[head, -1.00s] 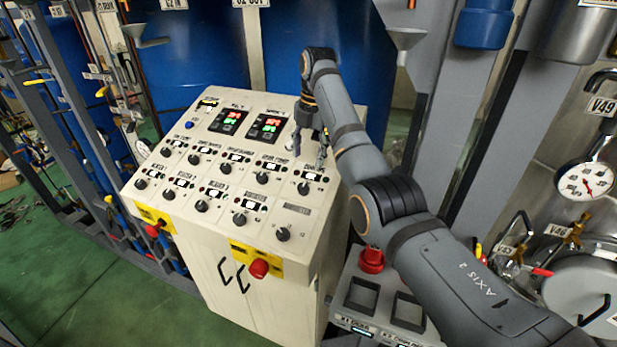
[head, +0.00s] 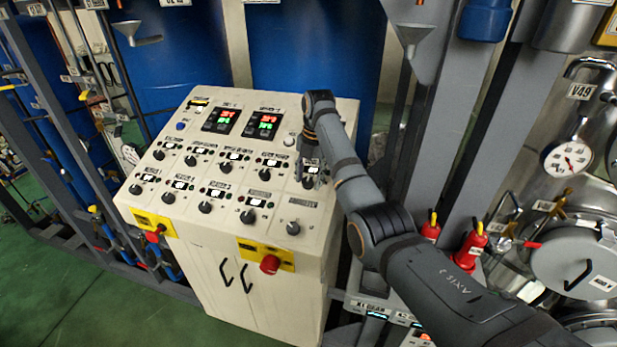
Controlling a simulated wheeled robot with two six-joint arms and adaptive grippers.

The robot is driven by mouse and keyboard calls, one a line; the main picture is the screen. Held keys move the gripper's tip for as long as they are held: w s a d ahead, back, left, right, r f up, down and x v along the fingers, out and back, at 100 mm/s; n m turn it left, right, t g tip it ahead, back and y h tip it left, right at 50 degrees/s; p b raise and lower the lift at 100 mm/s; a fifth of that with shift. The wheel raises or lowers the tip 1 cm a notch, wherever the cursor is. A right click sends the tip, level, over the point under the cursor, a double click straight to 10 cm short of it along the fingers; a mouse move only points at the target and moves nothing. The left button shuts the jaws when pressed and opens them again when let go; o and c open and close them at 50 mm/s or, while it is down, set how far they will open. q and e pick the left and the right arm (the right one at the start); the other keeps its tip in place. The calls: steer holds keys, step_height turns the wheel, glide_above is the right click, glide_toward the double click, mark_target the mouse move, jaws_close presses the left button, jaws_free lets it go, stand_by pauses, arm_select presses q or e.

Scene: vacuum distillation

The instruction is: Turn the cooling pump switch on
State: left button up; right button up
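The control panel (head: 272,215) is a cream cabinet with a sloped top carrying rows of black rotary switches, with small displays and labels. The labels are too small to read, so I cannot tell which switch is the cooling pump's. My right gripper (head: 309,176) points down at the right end of the upper switch row. Its fingertips are close around or just above the rightmost dark knob (head: 308,183), which they partly hide. I cannot tell whether they touch it or how far they are closed. My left gripper is not in view.
Two red-and-green digital readouts (head: 264,125) sit at the panel's top. Red emergency buttons (head: 270,264) on yellow plates are on its front. Blue tanks (head: 310,55) stand behind. Pipes, a gauge (head: 568,159) and valves are at the right. Green floor is open at lower left.

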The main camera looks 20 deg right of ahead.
steer(key=shift+a, duration=0.15)
steer(key=c, duration=0.5)
steer(key=shift+c, duration=1.5)
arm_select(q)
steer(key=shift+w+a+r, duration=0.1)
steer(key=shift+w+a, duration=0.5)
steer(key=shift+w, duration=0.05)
arm_select(e)
steer(key=m+t, duration=0.1)
steer(key=m, duration=0.1)
steer(key=m+y, duration=0.1)
steer(key=m, duration=0.2)
steer(key=shift+s+t, duration=0.15)
steer(key=shift+t, duration=0.25)
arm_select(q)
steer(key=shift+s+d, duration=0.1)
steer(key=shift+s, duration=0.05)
arm_select(e)
steer(key=m+t, duration=0.1)
steer(key=m, duration=0.2)
steer(key=m+t, duration=0.1)
steer(key=m, duration=0.2)
steer(key=shift+s+f, duration=0.1)
steer(key=shift+s, duration=0.1)
steer(key=shift+m+t, duration=0.3)
